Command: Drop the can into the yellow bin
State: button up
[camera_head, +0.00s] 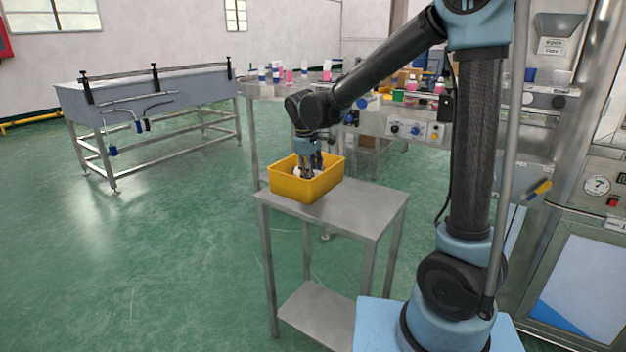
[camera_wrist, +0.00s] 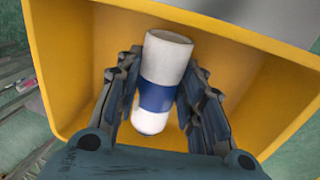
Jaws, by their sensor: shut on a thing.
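The yellow bin (camera_head: 316,186) stands on a small steel table, and its wall (camera_wrist: 48,75) surrounds the can in the wrist view. The can is white with a blue band (camera_wrist: 157,97); it shows in the wrist view between the two fingers. My gripper (camera_wrist: 157,88) is shut on the can. In the head view my gripper (camera_head: 309,172) reaches down into the bin's opening from above, and only a small white bit of the can shows there. Whether the can touches the bin's floor I cannot tell.
The steel table (camera_head: 362,205) has bare top to the right of the bin. Behind it runs a line with several coloured cans and a control panel (camera_head: 410,130). A grey bench (camera_head: 150,95) stands at the back left. Green floor is open on the left.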

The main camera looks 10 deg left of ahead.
jog(key=shift+x, duration=0.9)
jog(key=shift+s+a, duration=0.1)
jog(key=shift+s, duration=0.1)
jog(key=o, duration=1.1)
jog(key=shift+f, duration=0.1)
jog(key=shift+c, duration=0.2)
